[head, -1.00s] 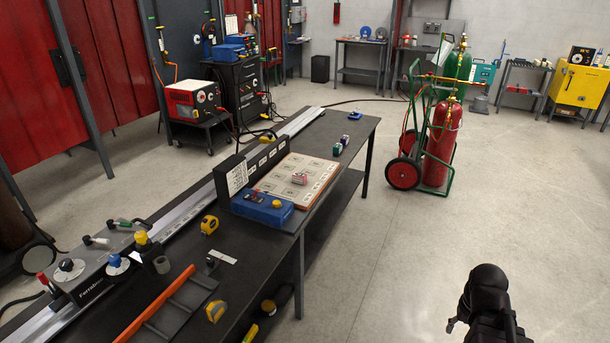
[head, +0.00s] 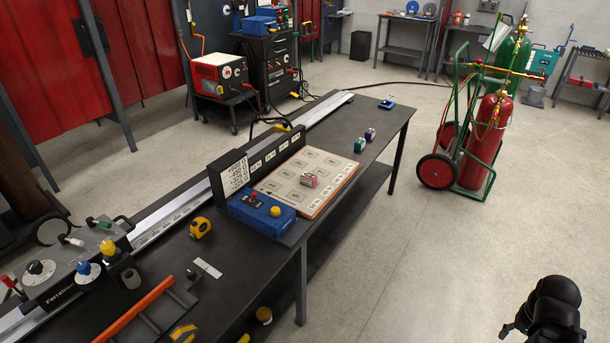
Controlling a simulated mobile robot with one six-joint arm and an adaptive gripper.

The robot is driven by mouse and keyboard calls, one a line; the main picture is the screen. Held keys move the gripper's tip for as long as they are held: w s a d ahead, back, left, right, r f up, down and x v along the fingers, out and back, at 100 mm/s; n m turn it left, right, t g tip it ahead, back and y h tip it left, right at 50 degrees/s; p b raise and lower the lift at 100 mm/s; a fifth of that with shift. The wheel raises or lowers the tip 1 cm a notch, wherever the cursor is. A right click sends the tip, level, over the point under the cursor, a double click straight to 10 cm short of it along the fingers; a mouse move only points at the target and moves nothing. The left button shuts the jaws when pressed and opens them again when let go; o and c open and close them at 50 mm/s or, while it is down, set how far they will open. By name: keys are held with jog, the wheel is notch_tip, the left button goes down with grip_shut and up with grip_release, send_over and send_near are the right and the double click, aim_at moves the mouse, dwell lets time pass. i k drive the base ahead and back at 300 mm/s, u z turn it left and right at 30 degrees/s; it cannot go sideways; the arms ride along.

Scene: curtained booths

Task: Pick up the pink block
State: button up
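The pink block (head: 310,180) is small, with pale markings. It sits on the beige board (head: 274,182) with printed squares, on the dark workbench. Nothing touches it from my arm. What appears to be my gripper (head: 545,312) is a black shape at the bottom right of the head view, over the floor, well apart from the bench and the block. Its fingers cannot be made out, so I cannot tell whether it is open or shut. A green block (head: 360,145) and a purple block (head: 370,134) stand on the bench beyond the board.
A blue box (head: 262,211) with a red lever stands at the board's near side. A black upright panel (head: 262,160) stands behind it. A yellow tape measure (head: 200,228) lies nearer. A cart with gas cylinders (head: 485,140) stands right. The floor (head: 420,245) between bench and cart is clear.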

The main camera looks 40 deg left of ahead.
aim_at(310, 180)
jog(key=u, duration=0.2)
jog(key=i, duration=0.75)
jog(key=u, duration=0.75)
jog(key=i, duration=0.7)
jog(key=u, duration=0.4)
